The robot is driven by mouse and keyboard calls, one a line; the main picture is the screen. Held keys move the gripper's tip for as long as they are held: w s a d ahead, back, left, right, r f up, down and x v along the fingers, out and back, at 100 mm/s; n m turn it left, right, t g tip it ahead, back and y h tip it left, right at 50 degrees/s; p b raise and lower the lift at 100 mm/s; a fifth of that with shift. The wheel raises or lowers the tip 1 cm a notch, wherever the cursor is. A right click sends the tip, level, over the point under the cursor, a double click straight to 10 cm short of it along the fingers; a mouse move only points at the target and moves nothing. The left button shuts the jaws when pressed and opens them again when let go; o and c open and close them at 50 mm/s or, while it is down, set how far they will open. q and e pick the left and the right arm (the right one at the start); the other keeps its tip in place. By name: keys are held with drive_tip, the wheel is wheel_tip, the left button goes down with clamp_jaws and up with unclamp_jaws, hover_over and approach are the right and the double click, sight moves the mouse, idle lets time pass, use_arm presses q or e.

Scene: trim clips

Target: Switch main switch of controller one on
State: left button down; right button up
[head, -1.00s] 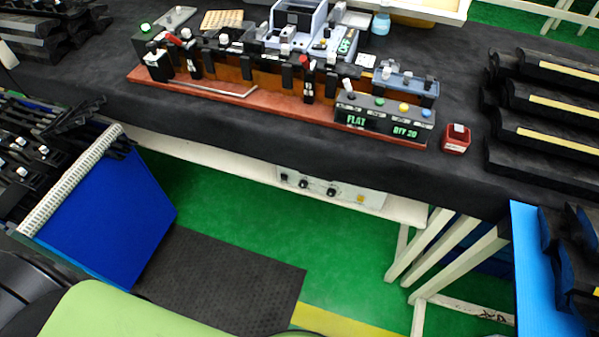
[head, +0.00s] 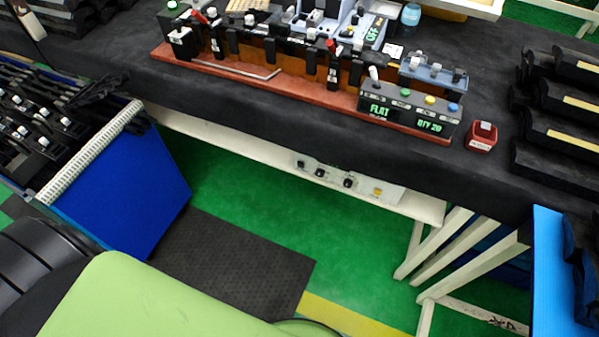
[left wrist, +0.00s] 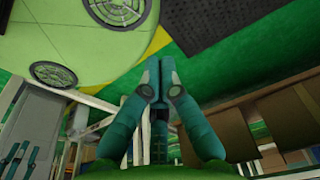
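A grey control box (head: 412,108) with green displays reading "FLAT" and "QTY 20" and several coloured buttons stands at the right end of a red-brown base in the head view. Behind it, a grey-blue unit (head: 372,35) shows a green "OFF" display. Under the table edge hangs a white panel (head: 335,180) with dark knobs and a yellow button. I cannot tell which is controller one or make out its main switch's position. My left gripper (left wrist: 154,82) shows in the left wrist view, fingertips together and empty, away from these units. My right gripper is not in view.
A dark-covered table (head: 290,108) spans the head view. A small red box (head: 482,137) sits right of the control box. A blue bin (head: 125,195) with clips stands left, a blue panel (head: 548,270) right.

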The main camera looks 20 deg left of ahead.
sight(303, 165)
use_arm(q)
drive_tip(key=w+n+t+b, duration=0.1)
drive_tip(key=w+t+b, duration=0.7)
drive_tip(key=w+b, duration=1.1)
drive_tip(key=w+a+r+n+t+b, duration=0.1)
drive_tip(key=w+r+t+b, duration=0.8)
drive_tip(key=w+r, duration=0.7)
drive_tip(key=shift+w+a+r+t, duration=0.15)
drive_tip(key=shift+r+t, duration=0.25)
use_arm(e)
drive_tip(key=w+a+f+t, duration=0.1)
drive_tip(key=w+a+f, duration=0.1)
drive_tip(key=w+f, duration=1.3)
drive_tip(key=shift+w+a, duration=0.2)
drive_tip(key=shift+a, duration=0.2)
